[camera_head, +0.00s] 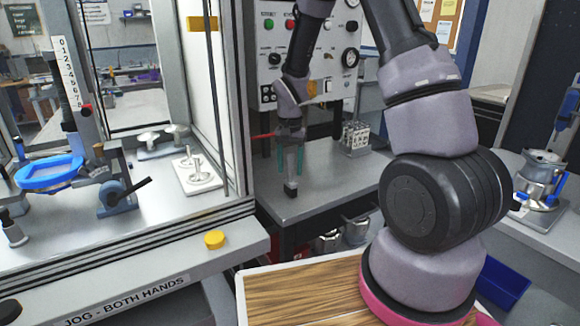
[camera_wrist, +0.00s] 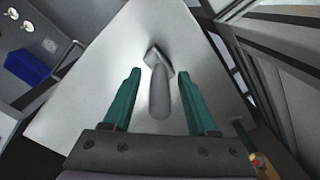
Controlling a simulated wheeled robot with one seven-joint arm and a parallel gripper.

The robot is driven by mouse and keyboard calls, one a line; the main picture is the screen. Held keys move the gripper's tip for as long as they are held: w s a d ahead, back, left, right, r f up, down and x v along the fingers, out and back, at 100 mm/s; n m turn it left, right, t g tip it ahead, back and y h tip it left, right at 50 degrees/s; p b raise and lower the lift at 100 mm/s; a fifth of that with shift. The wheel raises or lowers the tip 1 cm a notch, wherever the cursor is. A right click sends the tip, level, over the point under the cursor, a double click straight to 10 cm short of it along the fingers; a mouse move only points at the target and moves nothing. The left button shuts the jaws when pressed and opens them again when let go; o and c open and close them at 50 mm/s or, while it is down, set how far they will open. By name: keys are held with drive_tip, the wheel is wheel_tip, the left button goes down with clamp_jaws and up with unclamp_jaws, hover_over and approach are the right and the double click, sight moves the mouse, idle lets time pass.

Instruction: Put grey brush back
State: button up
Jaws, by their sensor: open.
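The grey brush (camera_wrist: 159,95) shows in the wrist view between the two green fingers of my gripper (camera_wrist: 160,74). Its rounded handle points toward the camera and its squarish head lies farther off, over the pale bench top (camera_wrist: 100,75). The fingers are apart, with a visible gap on each side of the brush. In the head view my gripper (camera_head: 290,172) points down over the grey bench (camera_head: 325,185). A small dark block (camera_head: 291,189), seemingly the brush's head, shows just below the fingertips. I cannot tell whether the brush touches the bench.
A metal rack-like block (camera_head: 355,137) stands on the bench to the right, behind my gripper. A control panel (camera_head: 305,60) rises behind. A framed enclosure (camera_head: 222,110) closes the left side. A blue bin (camera_head: 503,280) is at lower right. Bench around the gripper is mostly clear.

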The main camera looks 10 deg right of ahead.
wheel_tip(320, 180, up, 12)
drive_tip(key=shift+s+r, duration=0.1)
drive_tip(key=shift+r, duration=0.05)
drive_tip(key=s+d+r+t+y, duration=0.1)
drive_tip(key=s+d+r+t, duration=0.2)
drive_tip(key=s+r, duration=0.6)
drive_tip(key=s+d+r+n+t+y, duration=0.1)
drive_tip(key=s+d+r+t, duration=0.2)
drive_tip(key=s+r, duration=0.7)
drive_tip(key=s+t, duration=0.1)
drive_tip(key=s, duration=0.1)
drive_tip(key=shift+s+r, duration=0.25)
drive_tip(key=shift+s, duration=0.1)
drive_tip(key=shift+c, duration=0.6)
drive_tip(key=shift+a, duration=0.15)
